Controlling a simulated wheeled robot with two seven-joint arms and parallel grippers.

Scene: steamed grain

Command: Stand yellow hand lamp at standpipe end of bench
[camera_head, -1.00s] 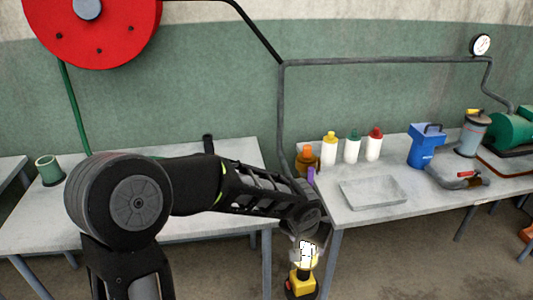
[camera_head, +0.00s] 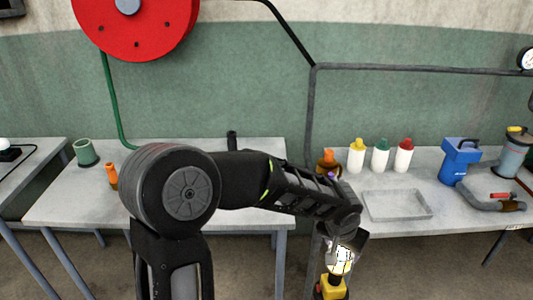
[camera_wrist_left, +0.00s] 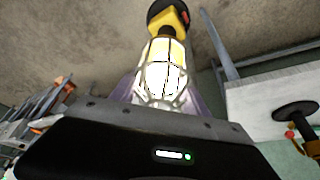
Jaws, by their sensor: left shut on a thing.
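The yellow hand lamp (camera_head: 333,285) is in my left gripper (camera_head: 343,243), in front of the gap between two benches. Its caged bulb is bright, and its yellow and black body points down in the head view. In the left wrist view the lit cage (camera_wrist_left: 162,75) lies close to the gripper, with the yellow body (camera_wrist_left: 168,24) beyond it. My left gripper is shut on the lamp at its cage end; the fingertips are mostly hidden. The middle bench (camera_head: 75,205) is behind my left arm. A grey pipe (camera_head: 312,110) runs down the wall between the benches. My right gripper is not in view.
The right bench (camera_head: 455,215) holds a metal tray (camera_head: 397,205), capped bottles (camera_head: 380,158), an amber bottle (camera_head: 328,164) and a blue container (camera_head: 458,161). A green cup (camera_head: 85,153) and an orange-topped item (camera_head: 112,177) stand on the middle bench. A red reel (camera_head: 135,25) hangs above.

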